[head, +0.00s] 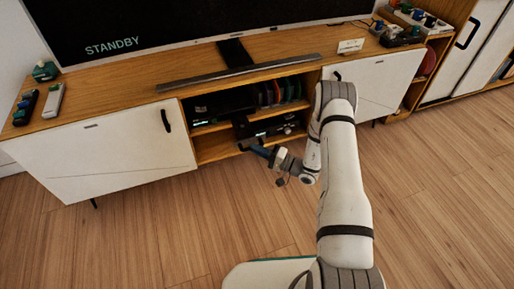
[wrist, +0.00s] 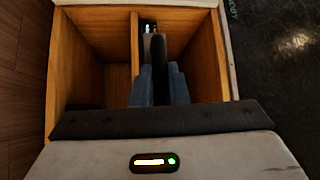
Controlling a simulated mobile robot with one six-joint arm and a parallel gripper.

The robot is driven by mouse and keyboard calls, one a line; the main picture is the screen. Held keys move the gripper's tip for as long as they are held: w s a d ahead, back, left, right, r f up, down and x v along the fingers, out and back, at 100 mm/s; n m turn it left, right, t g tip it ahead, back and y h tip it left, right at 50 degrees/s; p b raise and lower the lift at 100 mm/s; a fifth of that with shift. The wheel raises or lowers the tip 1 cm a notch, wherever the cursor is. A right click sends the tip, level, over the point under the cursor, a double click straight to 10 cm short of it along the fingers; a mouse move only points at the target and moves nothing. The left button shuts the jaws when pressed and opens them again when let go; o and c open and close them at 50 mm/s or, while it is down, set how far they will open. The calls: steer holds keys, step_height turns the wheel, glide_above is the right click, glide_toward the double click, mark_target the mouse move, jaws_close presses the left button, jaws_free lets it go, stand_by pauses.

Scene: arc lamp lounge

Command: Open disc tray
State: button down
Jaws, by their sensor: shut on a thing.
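The dark disc player (head: 268,127) sits on the lower open shelf of the wooden media cabinet, with small lights on its front. My gripper (head: 257,150) is just in front of that shelf, at the player's left part. In the wrist view, my blue-grey fingers (wrist: 160,88) are closed on both sides of a thin dark piece (wrist: 160,60), which looks like the disc tray seen edge-on. Small green and white lights (wrist: 149,33) of the player show behind it. My fingers hide much of the tray and player, so I cannot tell how far the tray is out.
The cabinet top (head: 130,95) carries a soundbar (head: 240,73) below a TV (head: 160,30) reading STANDBY. Another dark device (head: 222,105) and several upright discs (head: 278,92) fill the upper shelf. White doors flank the shelves. The wooden floor (head: 150,235) in front is clear.

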steer(key=shift+s, duration=0.35)
steer(key=c, duration=1.7)
jaws_free()
steer(key=shift+d, duration=0.15)
steer(key=p+v, duration=0.2)
steer(key=v, duration=0.5)
steer(key=shift+s+d, duration=0.15)
steer(key=shift+d, duration=0.15)
steer(key=shift+f, duration=0.1)
